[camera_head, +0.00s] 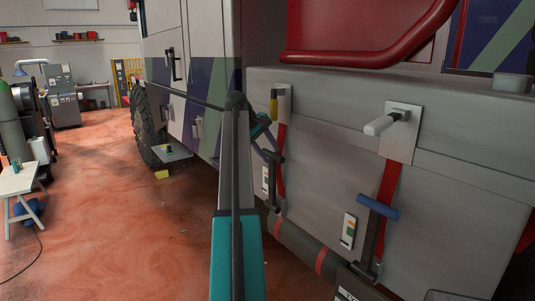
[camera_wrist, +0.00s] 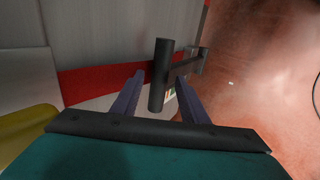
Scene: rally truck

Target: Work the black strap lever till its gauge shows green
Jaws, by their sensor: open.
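The black strap lever (camera_head: 272,158) is on a red strap (camera_head: 282,140) on the truck's grey side panel, left of the blue-handled one. In the wrist view its black crossbar handle (camera_wrist: 158,90) stands between the two fingers of my open gripper (camera_wrist: 160,78). I cannot tell whether either finger touches it. In the head view my gripper (camera_head: 266,145) is beside the lever, partly hidden by my arm. The lever's pale gauge (camera_head: 265,180) is just below left of it; its reading is too small to tell. Some green shows behind the handle in the wrist view (camera_wrist: 172,92).
A second strap lever with a blue handle (camera_head: 378,206) and its gauge (camera_head: 348,230) are to the right. A yellow handle (camera_head: 273,103) is just above my gripper, and a white handle (camera_head: 385,122) is farther right. Open red floor (camera_head: 110,220) lies left.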

